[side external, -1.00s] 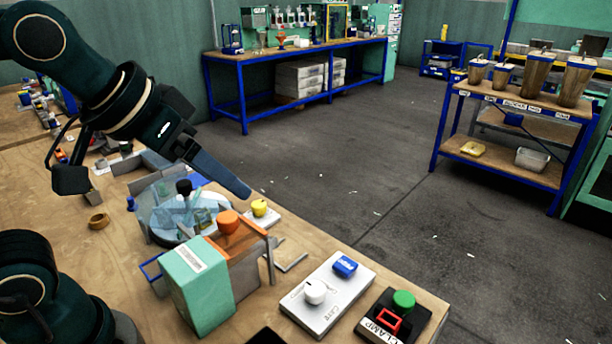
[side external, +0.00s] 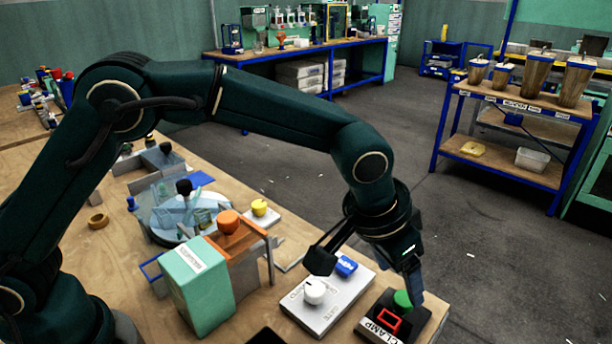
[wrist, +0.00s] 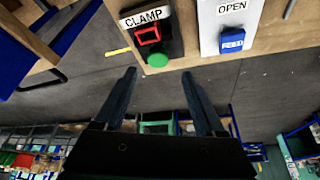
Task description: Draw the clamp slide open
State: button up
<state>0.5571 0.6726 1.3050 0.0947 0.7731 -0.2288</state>
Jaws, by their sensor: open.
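The clamp unit is a black panel (side external: 360,336) labelled CLAMP at the front right corner of the table. It carries a red rectangular frame (side external: 389,319) and a round green knob (side external: 403,299). The wrist view also shows the red frame (wrist: 148,35) and green knob (wrist: 157,60), with the knob nearer the fingers. My gripper (wrist: 158,74) is open and empty, its fingertips apart on either side of the knob's line in the wrist view. In the side view a finger (side external: 411,282) hangs close to the knob; I cannot tell whether they touch.
A white panel (side external: 328,312) with a white knob (side external: 314,291) and blue block (side external: 346,266) lies just left of the clamp panel. A green box (side external: 200,285), an orange knob (side external: 228,221) and a round clear dish (side external: 165,225) stand further left. Floor lies open beyond the edge.

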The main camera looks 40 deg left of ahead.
aim_at(406, 299)
jog(key=shift+d+f, duration=0.2)
jog(key=shift+f, duration=0.25)
jog(key=shift+x, duration=2.15)
grip_shut()
